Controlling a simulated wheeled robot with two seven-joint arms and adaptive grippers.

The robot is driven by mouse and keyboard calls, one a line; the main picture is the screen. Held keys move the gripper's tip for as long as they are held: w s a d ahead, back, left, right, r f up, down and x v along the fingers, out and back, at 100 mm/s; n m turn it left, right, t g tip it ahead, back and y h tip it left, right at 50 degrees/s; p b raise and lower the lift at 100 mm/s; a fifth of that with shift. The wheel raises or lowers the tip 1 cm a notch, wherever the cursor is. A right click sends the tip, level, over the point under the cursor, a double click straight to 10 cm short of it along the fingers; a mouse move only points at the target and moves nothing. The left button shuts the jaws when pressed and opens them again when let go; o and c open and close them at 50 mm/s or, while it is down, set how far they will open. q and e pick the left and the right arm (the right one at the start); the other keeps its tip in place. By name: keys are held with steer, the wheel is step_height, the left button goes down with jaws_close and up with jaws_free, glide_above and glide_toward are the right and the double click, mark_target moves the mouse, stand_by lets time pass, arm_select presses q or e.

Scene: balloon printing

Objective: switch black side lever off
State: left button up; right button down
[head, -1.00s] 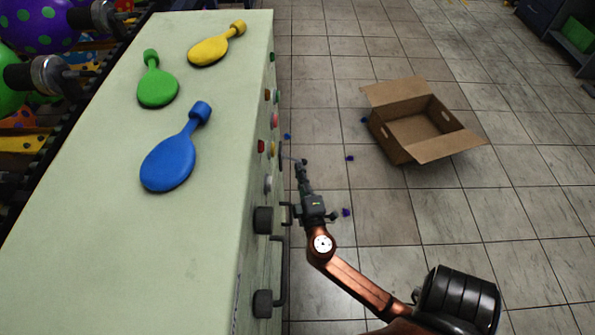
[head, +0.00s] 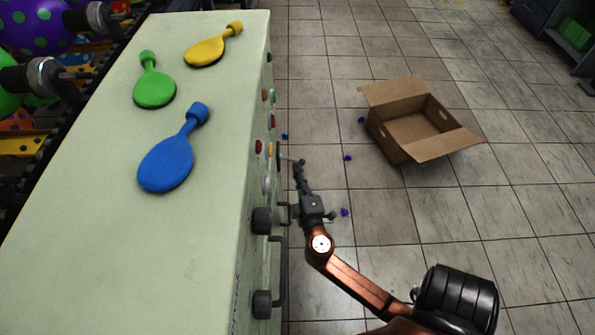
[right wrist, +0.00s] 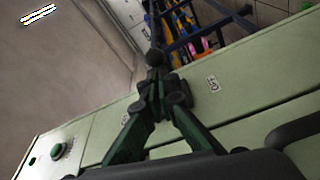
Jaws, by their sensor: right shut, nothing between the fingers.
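The pale green machine (head: 95,245) fills the left of the head view, with buttons and knobs along its right side. My right gripper (head: 299,168) is beside that side panel, fingers pointing away from me. A thin dark lever (head: 287,159) seems to stick out of the panel at the fingertips. In the right wrist view the gripper (right wrist: 165,95) has its green fingers together and empty. A dark round knob (right wrist: 155,58), seemingly the lever's end, shows just past the tips; I cannot tell if they touch. My left gripper is not in view.

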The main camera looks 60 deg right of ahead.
steer(key=shift+s+d, duration=0.1)
steer(key=shift+d, duration=0.1)
steer(key=v, duration=1.2)
steer(key=shift+a, duration=0.15)
steer(key=shift+f, duration=0.1)
